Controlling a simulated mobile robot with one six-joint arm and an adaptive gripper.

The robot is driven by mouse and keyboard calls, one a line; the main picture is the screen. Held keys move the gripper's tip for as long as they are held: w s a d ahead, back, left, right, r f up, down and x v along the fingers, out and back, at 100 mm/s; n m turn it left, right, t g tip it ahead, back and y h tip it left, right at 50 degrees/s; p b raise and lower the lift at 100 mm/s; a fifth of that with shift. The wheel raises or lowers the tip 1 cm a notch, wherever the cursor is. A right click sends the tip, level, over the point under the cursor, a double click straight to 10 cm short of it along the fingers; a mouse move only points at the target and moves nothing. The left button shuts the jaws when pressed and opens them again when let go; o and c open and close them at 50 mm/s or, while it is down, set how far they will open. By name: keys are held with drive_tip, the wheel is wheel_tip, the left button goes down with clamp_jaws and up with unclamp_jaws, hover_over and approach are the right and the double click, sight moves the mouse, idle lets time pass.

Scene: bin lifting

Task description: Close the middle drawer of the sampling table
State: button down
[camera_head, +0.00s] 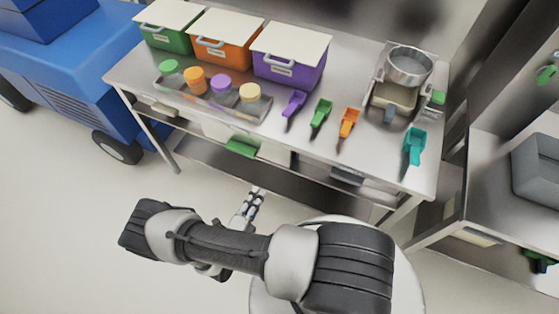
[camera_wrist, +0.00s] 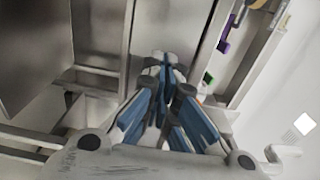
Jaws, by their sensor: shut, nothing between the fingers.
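The sampling table (camera_head: 215,108) stands across the head view with a steel top. Below its front edge, the middle drawer (camera_head: 273,152) shows as a pale box with a green piece (camera_head: 242,146) at its front; it looks pulled out, but how far is hard to tell. My gripper (camera_head: 257,193) is low in front of the table, just below and right of that green piece, apparently apart from it. In the wrist view my gripper (camera_wrist: 163,62) has its blue-padded fingers together and empty. Steel panels and rails surround the fingers there; I cannot tell whether they touch.
Green (camera_head: 165,38), orange (camera_head: 222,51) and purple (camera_head: 288,69) lidded bins, a tray of coloured jars (camera_head: 211,95), several scoops and a steel pot (camera_head: 408,66) stand on top. A blue vehicle (camera_head: 70,75) is left, another table (camera_head: 500,190) right. Floor at left front is clear.

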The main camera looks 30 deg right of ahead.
sight(277, 156)
drive_tip(key=b+x, duration=0.1)
drive_tip(key=x, duration=1.2)
drive_tip(key=shift+w+d+r+b, duration=0.1)
drive_tip(key=shift+w+d+b, duration=0.05)
drive_tip(key=shift+w+b, duration=0.25)
